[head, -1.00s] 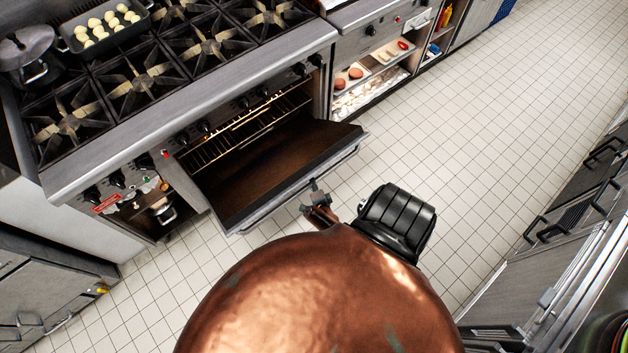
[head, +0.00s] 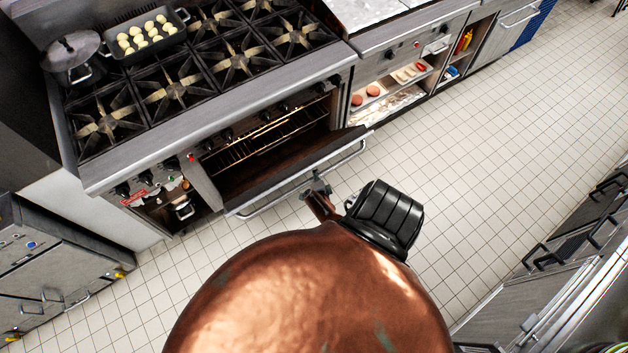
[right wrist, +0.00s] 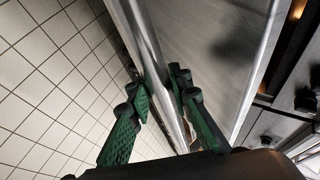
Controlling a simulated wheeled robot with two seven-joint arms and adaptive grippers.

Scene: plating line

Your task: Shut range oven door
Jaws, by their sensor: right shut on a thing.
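The range oven door (head: 262,186) is hinged at the bottom and stands partly open, tilted up at a slant. Its long metal handle (head: 350,155) runs along the outer edge. The oven racks (head: 262,142) show above the door. My right gripper (head: 320,188) is at the handle in the head view. In the right wrist view its green fingers (right wrist: 160,95) sit on either side of the handle bar (right wrist: 146,42), shut on it, with the door's outer face (right wrist: 205,50) beside it. My left gripper is in no view.
The range top (head: 170,88) holds a tray of pale round items (head: 183,45) and a lidded pot (head: 75,60). A counter with open shelves (head: 385,95) stands to the right. Cabinets with black handles (head: 545,255) line the lower right. The tiled floor (head: 480,150) between is clear.

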